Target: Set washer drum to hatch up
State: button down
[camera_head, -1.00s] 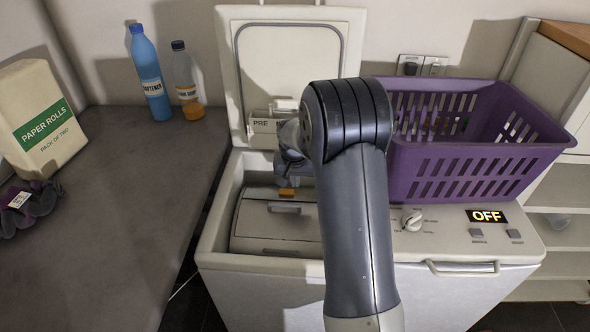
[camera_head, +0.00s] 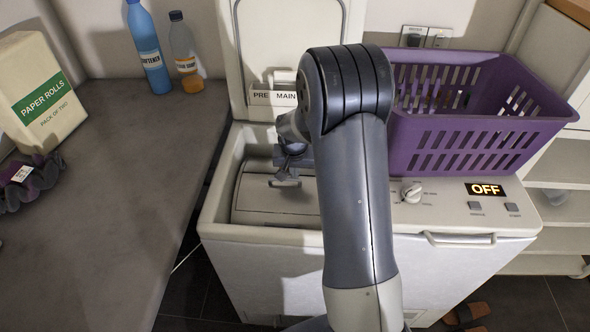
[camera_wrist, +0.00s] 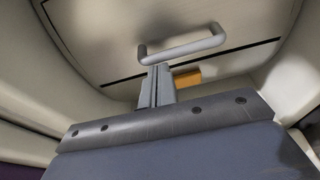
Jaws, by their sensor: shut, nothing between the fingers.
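The open washer (camera_head: 335,240) has a cream drum (camera_head: 262,203) in its tub, left of my arm. A grey bar handle (camera_wrist: 182,46) is on the drum's panel, with dark seams around the panel in the wrist view. It also shows in the head view (camera_head: 287,184). An orange tab (camera_wrist: 188,77) sits near the handle in the wrist view. My gripper (camera_wrist: 158,72) is shut and empty, its tips at the left part of the handle. I cannot tell whether they touch it. In the head view my arm hides the drum's right side.
The raised lid (camera_head: 290,45) stands behind the tub. A purple basket (camera_head: 480,120) sits on the washer's right, behind the knob (camera_head: 411,191) and the OFF display (camera_head: 485,189). The grey counter (camera_head: 130,150) on the left holds bottles and paper rolls (camera_head: 42,95).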

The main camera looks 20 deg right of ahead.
jog(key=shift+s+a, duration=0.2)
jog(key=shift+s, duration=0.3)
jog(key=shift+s+a, duration=0.2)
jog(key=shift+s, duration=0.3)
jog(key=shift+w+d, duration=0.1)
jog(key=shift+w, duration=0.15)
jog(key=v, duration=1)
jog(key=shift+r, duration=0.3)
jog(key=shift+s, duration=0.1)
jog(key=x, duration=1)
jog(key=shift+f, duration=0.15)
jog(key=shift+w+f, duration=0.1)
jog(key=shift+w, duration=0.1)
jog(key=shift+w+d+p, duration=0.25)
jog(key=shift+w+p, duration=0.05)
jog(key=shift+w, duration=0.3)
jog(key=shift+w+d+p, duration=0.25)
jog(key=shift+w, duration=0.3)
